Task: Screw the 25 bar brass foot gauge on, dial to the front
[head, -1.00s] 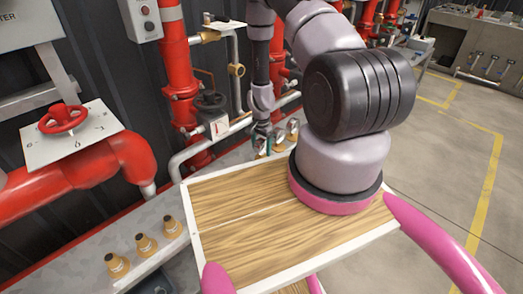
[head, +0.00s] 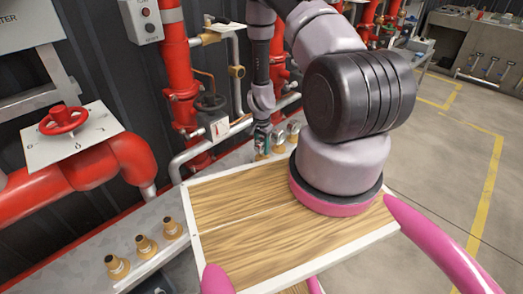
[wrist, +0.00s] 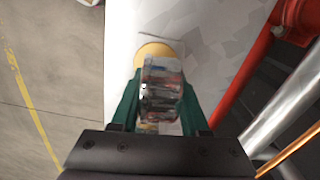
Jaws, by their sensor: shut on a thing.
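My gripper (head: 262,138) is at the far end of the grey bench, with its green fingers pointing down. In the wrist view, the fingers (wrist: 158,105) are shut on a shiny gauge (wrist: 162,90). A round brass-yellow piece (wrist: 153,50) shows just beyond that gauge; I cannot tell whether it is its foot or a holder under it. Two more gauges stand to the right in the head view, a nearer one (head: 279,137) and a farther one (head: 294,128). Their dial markings are too small to read. Several brass fittings (head: 145,245) stand upright on the near bench.
Red pipes (head: 182,90) and a grey pipe (head: 205,147) run close to the left of my gripper. A red handwheel (head: 63,119) is at the left. The floor (head: 440,150) on the right is clear. The wooden-topped platform in front is mine.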

